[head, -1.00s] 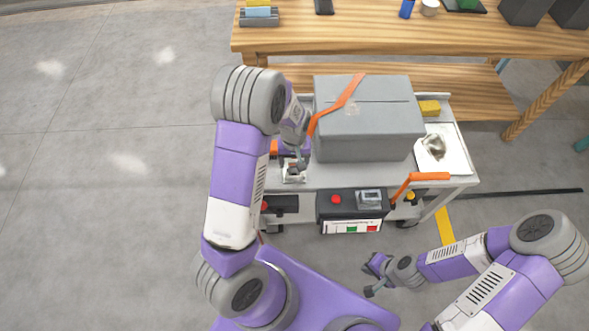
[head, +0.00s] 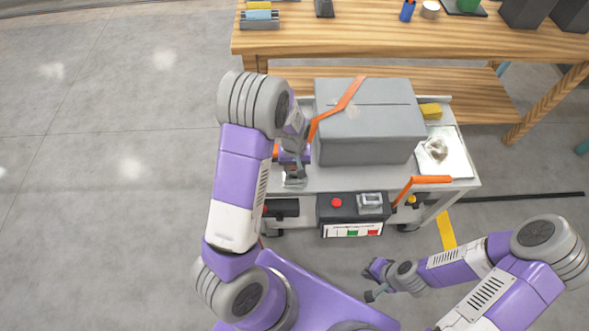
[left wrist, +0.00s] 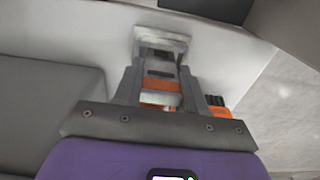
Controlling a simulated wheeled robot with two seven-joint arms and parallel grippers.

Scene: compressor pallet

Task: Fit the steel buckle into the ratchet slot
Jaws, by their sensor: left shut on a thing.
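My left gripper (head: 292,172) is over the left end of the cart, left of the grey box. In the left wrist view its fingers (left wrist: 161,82) are shut on a small steel and orange piece (left wrist: 160,98), which looks like the buckle with its strap end. Just beyond the fingertips is a pale steel frame with a dark opening (left wrist: 161,42), which looks like the ratchet slot; it also shows in the head view (head: 294,182). The buckle's far end is close to it, but I cannot tell whether it is inside. My right gripper (head: 371,281) is open and empty, low at the right.
The grey box (head: 370,135) fills the cart's middle, with an orange strap (head: 340,105) over its left side. Another orange strap (head: 430,180) lies at the right. A dark panel with a red button (head: 336,202) is at the front. A wooden bench (head: 400,40) stands behind.

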